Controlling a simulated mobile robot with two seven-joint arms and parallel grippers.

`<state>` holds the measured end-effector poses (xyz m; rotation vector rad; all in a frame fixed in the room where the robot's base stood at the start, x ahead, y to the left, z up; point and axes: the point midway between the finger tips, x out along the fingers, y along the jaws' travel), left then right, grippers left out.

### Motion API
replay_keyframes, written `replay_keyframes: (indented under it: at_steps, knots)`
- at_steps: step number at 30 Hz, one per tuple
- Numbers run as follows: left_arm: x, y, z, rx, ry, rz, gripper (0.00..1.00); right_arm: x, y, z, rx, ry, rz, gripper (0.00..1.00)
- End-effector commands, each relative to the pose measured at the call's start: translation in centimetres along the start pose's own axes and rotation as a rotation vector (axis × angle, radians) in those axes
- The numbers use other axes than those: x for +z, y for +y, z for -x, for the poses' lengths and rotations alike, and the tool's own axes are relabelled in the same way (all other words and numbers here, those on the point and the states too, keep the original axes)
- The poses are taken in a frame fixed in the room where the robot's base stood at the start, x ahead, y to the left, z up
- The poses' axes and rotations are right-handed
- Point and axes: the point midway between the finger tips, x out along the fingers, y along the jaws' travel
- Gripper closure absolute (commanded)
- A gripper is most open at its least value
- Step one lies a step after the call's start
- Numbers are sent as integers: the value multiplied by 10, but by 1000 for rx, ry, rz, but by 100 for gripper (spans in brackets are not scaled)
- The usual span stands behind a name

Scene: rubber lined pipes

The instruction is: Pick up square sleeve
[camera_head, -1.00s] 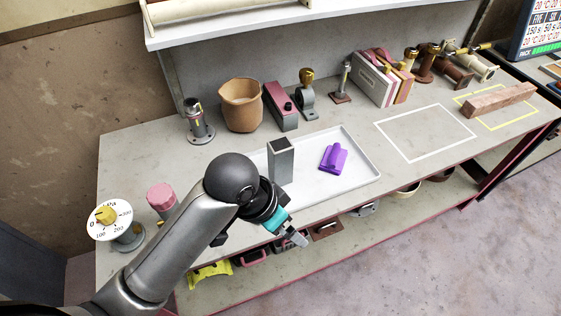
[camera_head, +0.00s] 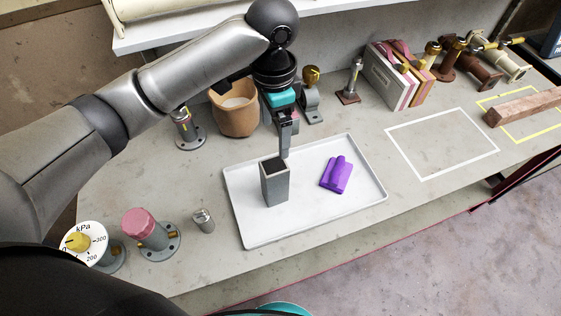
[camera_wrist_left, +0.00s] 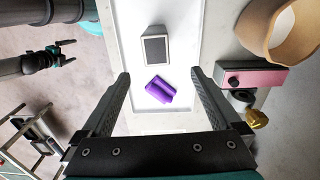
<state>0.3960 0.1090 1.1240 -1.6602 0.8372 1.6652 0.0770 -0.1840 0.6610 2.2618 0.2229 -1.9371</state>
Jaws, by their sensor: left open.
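The square sleeve is a grey, upright, hollow square block (camera_head: 275,188) with a dark opening on top. It stands on a white tray (camera_head: 250,236), and its open top also shows in the left wrist view (camera_wrist_left: 155,50). My left gripper (camera_head: 285,154) is above and just behind the sleeve in the head view. It is open and empty, its two fingers (camera_wrist_left: 160,75) apart in the left wrist view, with the sleeve beyond their tips. My right gripper (camera_wrist_left: 68,52) shows small at the left of the left wrist view, with its fingers apart.
A purple piece (camera_head: 336,175) lies on the tray right of the sleeve. A tan pot (camera_head: 233,115) and a grey bracket with a brass knob (camera_head: 311,98) stand behind. A pink-capped fitting (camera_head: 146,229) and small metal cylinder (camera_head: 203,220) stand left. A white-outlined area (camera_head: 440,145) is clear.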

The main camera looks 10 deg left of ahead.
Motion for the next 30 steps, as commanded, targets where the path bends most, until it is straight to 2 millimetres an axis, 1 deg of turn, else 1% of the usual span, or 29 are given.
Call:
replay_keyframes:
  at_steps: [2, 6, 8, 10, 12, 15, 21, 23, 27, 30]
  knots:
    - [1, 0, -9, 2, -4, 1, 3, 12, -2, 0, -3, -18, -1, 0]
    - [1, 1, -37, 3, -5, 1, 3, 44, -7, 0, -9, -70, -1, 0]
    - [2, 1, -50, 3, -5, 2, 3, 53, -8, 0, -10, -85, -1, 0]
    - [1, 1, -65, 3, -4, 1, 3, 58, -9, -1, -11, -92, -2, 0]
    - [1, 1, -78, 1, -3, 0, 3, 58, -9, -2, -11, -92, -2, 0]
    - [1, 1, -91, 2, -2, 1, 3, 54, -7, -4, -9, -85, -2, 0]
    - [1, 1, -103, 0, -2, 0, 3, 36, -3, -6, -4, -54, -1, 0]
    - [2, 2, -110, 1, -3, 0, 3, 35, -3, -6, -4, -51, -1, 0]
    - [6, 5, -132, 1, -4, 0, 3, 36, -3, -7, -4, -52, -1, 0]
    - [5, 4, -144, 0, -2, 1, 3, 37, -3, -9, -4, -54, -1, 0]
